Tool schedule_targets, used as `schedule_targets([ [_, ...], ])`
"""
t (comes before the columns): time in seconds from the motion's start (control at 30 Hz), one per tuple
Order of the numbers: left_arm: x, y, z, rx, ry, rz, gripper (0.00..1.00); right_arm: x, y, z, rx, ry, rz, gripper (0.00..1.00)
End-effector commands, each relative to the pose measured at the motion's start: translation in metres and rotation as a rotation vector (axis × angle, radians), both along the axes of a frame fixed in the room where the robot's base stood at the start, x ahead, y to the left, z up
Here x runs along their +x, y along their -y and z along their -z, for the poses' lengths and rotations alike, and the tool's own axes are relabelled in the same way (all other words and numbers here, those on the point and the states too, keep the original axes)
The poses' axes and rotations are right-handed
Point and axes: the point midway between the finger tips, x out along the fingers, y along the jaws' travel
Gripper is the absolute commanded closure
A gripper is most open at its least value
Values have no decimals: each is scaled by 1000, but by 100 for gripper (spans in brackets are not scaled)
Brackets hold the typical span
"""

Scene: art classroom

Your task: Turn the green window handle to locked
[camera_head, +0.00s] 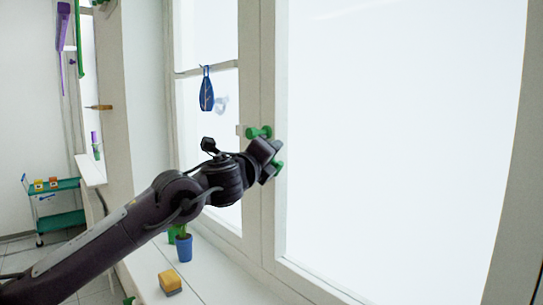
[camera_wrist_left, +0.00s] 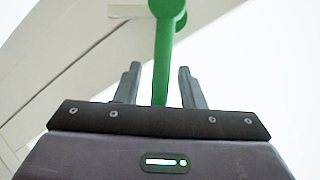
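The green window handle (camera_head: 259,131) is on the white frame between the two window panes. Its round upper end shows above my left gripper (camera_head: 272,148), and a small green part shows below it; the middle is hidden behind the gripper. In the left wrist view the handle's straight green bar (camera_wrist_left: 162,50) runs down from its thicker end at the top edge. The bar passes between the two fingers of my left gripper (camera_wrist_left: 159,75). The fingers are open, with a visible gap on each side of the bar. My right gripper is not in view.
On the sill below stand a blue pot (camera_head: 184,247) with a green plant and a yellow block (camera_head: 170,281). A green cart (camera_head: 58,220) stands at the far left.

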Motion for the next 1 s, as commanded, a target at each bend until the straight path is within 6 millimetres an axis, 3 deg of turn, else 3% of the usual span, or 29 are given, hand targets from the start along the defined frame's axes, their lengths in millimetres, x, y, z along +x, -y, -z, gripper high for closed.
schedule_targets([
  [0.4,-58,-22,8,2,1,1,64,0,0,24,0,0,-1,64],
  [0.73,-64,-23,7,2,0,1,64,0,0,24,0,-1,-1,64],
  [0.87,-65,-23,4,-19,-11,10,80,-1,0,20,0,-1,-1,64],
  [1.0,-73,-18,-6,-172,-98,73,98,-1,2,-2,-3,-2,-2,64],
])
